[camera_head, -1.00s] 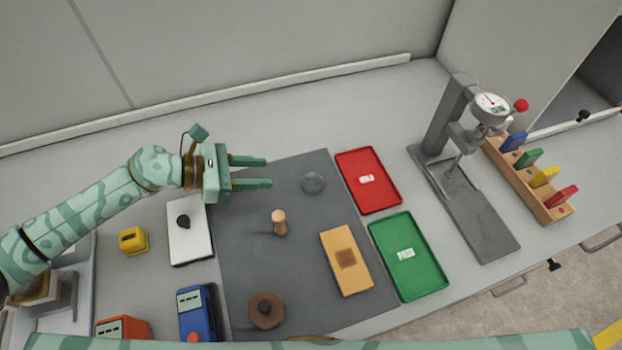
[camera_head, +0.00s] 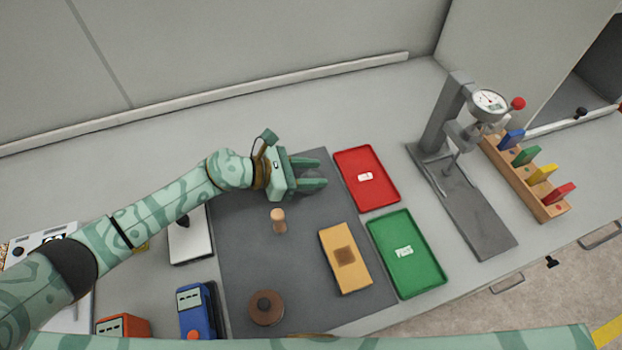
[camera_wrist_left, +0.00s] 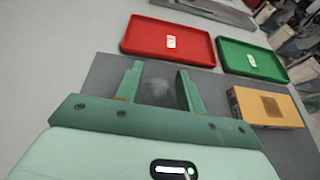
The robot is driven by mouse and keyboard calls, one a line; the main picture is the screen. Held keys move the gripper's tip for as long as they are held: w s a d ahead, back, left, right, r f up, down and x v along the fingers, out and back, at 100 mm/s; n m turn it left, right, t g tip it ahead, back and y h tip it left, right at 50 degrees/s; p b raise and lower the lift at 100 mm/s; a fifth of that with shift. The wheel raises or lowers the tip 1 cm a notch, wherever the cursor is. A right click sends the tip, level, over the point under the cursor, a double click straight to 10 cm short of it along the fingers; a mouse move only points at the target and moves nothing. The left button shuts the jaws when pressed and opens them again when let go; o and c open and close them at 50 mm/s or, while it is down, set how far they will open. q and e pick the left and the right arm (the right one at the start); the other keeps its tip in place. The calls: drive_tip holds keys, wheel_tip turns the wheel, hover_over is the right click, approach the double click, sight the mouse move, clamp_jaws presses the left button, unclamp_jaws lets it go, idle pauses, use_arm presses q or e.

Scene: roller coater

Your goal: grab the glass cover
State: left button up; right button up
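The glass cover (camera_head: 313,173) is a small, clear, round piece on the dark grey mat (camera_head: 240,258), near the mat's back edge. My left gripper (camera_head: 322,173) is open, with one finger on each side of the cover. In the left wrist view the cover (camera_wrist_left: 157,88) shows faintly between the two spread fingers of the left gripper (camera_wrist_left: 160,70). I cannot tell whether the fingers touch it. My right gripper is not in view.
A red tray (camera_head: 372,205) lies just right of the cover, with a green tray (camera_head: 437,275) in front of it. A wooden knob piece (camera_head: 278,221), a tan block (camera_head: 335,268) and a brown round lid (camera_head: 266,309) are on the mat. A gauge stand (camera_head: 440,120) stands further right.

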use_arm(q)
clamp_jaws()
